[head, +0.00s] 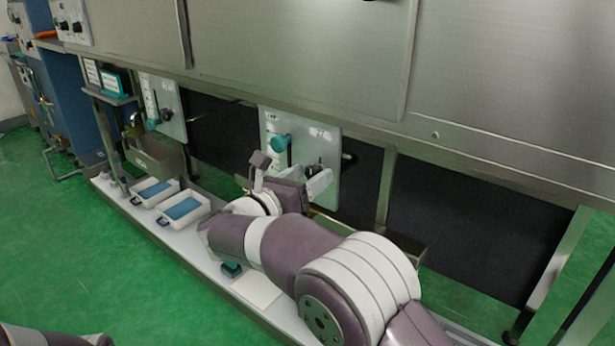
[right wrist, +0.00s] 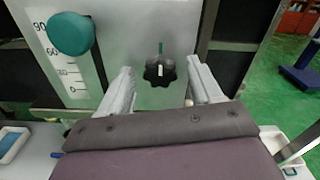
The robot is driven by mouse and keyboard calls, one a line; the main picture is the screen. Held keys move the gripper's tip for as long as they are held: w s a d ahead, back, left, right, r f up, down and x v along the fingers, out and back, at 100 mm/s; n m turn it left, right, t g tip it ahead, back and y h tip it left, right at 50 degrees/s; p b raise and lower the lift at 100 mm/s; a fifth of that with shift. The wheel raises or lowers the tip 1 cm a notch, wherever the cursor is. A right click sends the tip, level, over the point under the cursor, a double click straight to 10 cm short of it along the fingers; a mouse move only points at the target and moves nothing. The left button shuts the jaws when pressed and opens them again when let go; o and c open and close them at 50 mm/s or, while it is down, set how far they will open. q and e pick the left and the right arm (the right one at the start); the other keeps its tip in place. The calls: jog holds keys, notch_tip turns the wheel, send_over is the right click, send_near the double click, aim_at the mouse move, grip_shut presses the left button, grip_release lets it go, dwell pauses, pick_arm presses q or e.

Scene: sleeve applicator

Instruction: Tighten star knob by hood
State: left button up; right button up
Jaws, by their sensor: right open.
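The black star knob (right wrist: 160,71) sits on a grey metal plate (right wrist: 138,34), with a short green mark just above it. My right gripper (right wrist: 160,84) is open in the right wrist view, one finger on each side of the knob and apart from it. In the head view my right gripper (head: 314,178) is in front of the middle plate (head: 325,146) and partly covers the knob there. A round teal knob (right wrist: 71,34) with a number scale beside it is left of the star knob. My left gripper is not in view.
A similar plate (head: 160,104) with a teal-handled knob stands further left. White trays with blue contents (head: 183,208) rest on the lower shelf (head: 232,294). A steel hood (head: 290,55) hangs above. Green floor (head: 70,250) is open in front.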

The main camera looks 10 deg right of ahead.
jog(key=p+v, duration=0.3)
jog(key=v, duration=0.9)
jog(key=shift+a, duration=0.15)
jog(key=shift+s, duration=0.15)
